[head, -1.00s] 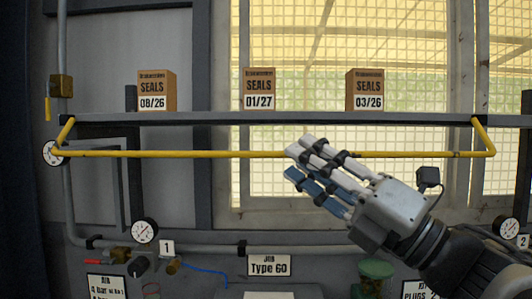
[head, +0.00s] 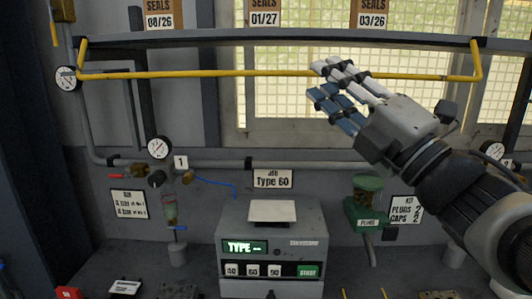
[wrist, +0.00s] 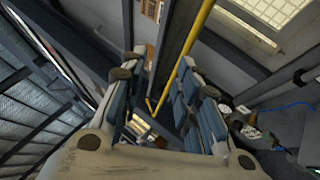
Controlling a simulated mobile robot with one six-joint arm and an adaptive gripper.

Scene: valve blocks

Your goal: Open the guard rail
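The guard rail (head: 200,74) is a long yellow bar with short end arms bent up to the grey shelf's front edge. In the head view it hangs across the picture just below the shelf. My gripper (head: 318,82) is at the rail's middle-right, with its fingertips overlapping the bar in the picture. In the wrist view my gripper (wrist: 155,105) has its two finger sets apart, and the guard rail (wrist: 192,50) shows in the gap between them. Nothing is gripped. I cannot tell whether the fingers touch the bar.
Several seals boxes (head: 265,14) stand on the grey shelf (head: 220,40) behind the rail. Below are a horizontal pipe (head: 320,164), gauges (head: 157,147), a Type 60 sign (head: 272,179), a grey machine with a display (head: 272,240) and a green plugs holder (head: 366,210). A mesh window is behind.

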